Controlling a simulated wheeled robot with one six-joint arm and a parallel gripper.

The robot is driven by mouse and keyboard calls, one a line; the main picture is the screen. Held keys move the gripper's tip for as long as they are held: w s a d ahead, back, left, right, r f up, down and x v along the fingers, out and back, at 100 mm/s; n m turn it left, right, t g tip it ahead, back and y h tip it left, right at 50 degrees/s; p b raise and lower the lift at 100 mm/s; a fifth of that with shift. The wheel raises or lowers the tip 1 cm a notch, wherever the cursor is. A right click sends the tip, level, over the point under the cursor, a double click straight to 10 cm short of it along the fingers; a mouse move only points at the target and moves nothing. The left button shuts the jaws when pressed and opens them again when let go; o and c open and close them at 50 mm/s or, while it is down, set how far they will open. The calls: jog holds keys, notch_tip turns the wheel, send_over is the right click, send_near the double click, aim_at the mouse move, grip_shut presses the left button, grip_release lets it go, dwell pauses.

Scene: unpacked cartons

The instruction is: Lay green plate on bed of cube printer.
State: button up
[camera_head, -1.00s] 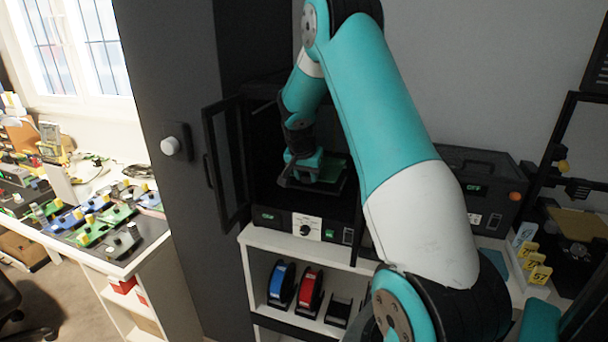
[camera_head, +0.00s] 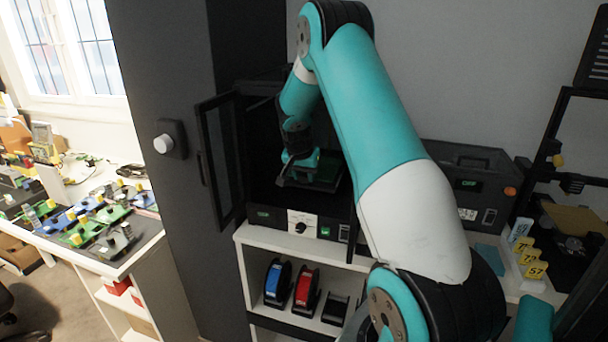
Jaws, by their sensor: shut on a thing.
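The cube printer (camera_head: 300,222) stands on a white shelf unit with its dark door (camera_head: 219,160) swung open to the left. My gripper (camera_head: 290,178) is inside the printer's chamber, low over the bed, and is shut on the green plate (camera_head: 328,172). Only part of the plate shows, dark green, behind and to the right of my gripper. The bed is in shadow and mostly hidden by the gripper and plate. I cannot tell whether the plate touches the bed.
Blue (camera_head: 277,284) and red (camera_head: 306,288) spools sit on the shelf below. Yellow number markers (camera_head: 530,260) stand at the right. A grey cabinet (camera_head: 170,110) stands close to the open door. A cluttered workbench (camera_head: 85,225) is at the left.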

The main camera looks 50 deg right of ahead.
jog(key=shift+f, duration=0.2)
jog(key=shift+f+b, duration=0.9)
jog(key=shift+f, duration=0.1)
jog(key=o, duration=1.1)
jog(key=shift+o, duration=0.2)
jog(key=shift+r, duration=0.1)
jog(key=shift+r+p, duration=1.05)
jog(key=shift+r, duration=0.5)
